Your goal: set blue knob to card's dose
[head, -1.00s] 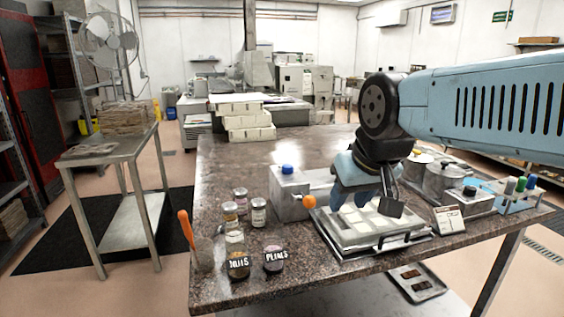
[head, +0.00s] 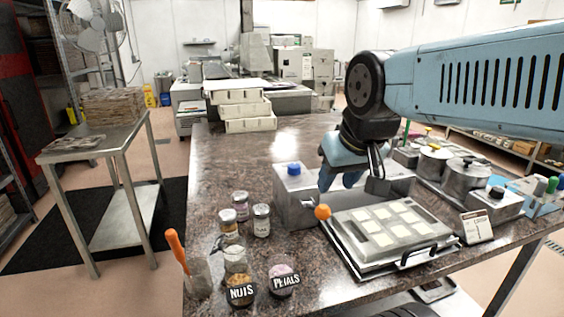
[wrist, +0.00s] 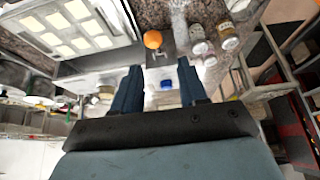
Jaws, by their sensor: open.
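The blue knob (head: 294,168) sits on top of a steel dosing box (head: 290,207) with an orange ball (head: 322,212) at its front right corner. In the wrist view the blue knob (wrist: 166,85) shows between the fingers, beyond their tips, and the orange ball (wrist: 153,40) lies above it in the picture. My gripper (wrist: 158,68) is open and empty. In the head view my gripper (head: 345,182) is to the right of the knob, apart from it. A small card (head: 476,227) stands right of the mould tray; its writing is too small to read.
A mould tray (head: 343,258) with pale squares lies right of the box. Jars, including nuts (head: 240,290) and petals (head: 284,280), stand at left front, near an orange-handled tool (head: 177,250). Steel pots (head: 465,180) stand at right.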

